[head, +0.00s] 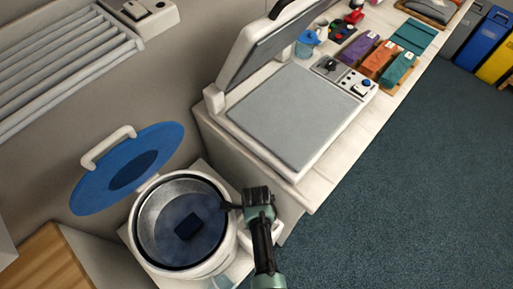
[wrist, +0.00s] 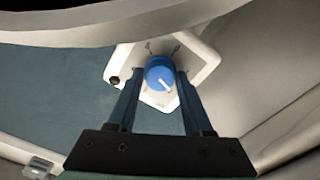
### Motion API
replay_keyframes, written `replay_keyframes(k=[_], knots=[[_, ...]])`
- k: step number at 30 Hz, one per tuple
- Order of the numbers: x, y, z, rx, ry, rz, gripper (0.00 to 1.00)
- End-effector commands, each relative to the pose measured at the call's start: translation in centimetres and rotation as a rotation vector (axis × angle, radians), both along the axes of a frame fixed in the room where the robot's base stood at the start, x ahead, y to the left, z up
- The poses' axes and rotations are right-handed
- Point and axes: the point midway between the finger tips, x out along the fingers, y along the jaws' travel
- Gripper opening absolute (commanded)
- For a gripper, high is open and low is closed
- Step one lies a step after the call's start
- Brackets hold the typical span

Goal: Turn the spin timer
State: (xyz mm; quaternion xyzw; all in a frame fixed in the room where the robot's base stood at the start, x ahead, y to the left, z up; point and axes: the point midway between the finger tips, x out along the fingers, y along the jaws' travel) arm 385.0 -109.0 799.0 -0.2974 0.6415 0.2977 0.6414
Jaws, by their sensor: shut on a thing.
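The spin timer is a blue round knob (wrist: 160,73) with a white pointer mark, on a pale panel (wrist: 201,62) in the wrist view. The pointer slants toward the lower right. The two dark fingers of my gripper (wrist: 158,85) stand on either side of the knob and are shut on it. In the head view my gripper (head: 232,206) is at the right side of the round white spinner (head: 217,262). The knob cannot be made out in the head view.
The spinner's blue lid (head: 108,184) stands open, and a dark blue item (head: 188,228) lies in its drum. A press with a grey plate (head: 293,113) stands on the white counter behind. Colored folded packs (head: 379,59) lie farther back. Open floor (head: 410,190) is at right.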

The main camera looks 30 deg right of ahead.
Motion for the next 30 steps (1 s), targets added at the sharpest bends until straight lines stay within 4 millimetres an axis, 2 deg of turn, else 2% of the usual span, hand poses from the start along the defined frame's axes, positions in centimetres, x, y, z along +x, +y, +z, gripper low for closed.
replay_keyframes(k=[12,30], knots=[[0.00,0.01,0.03,0.001,0.001,-0.219,0.00],[0.02,0.01,0.01,0.000,0.000,-0.259,0.00]])
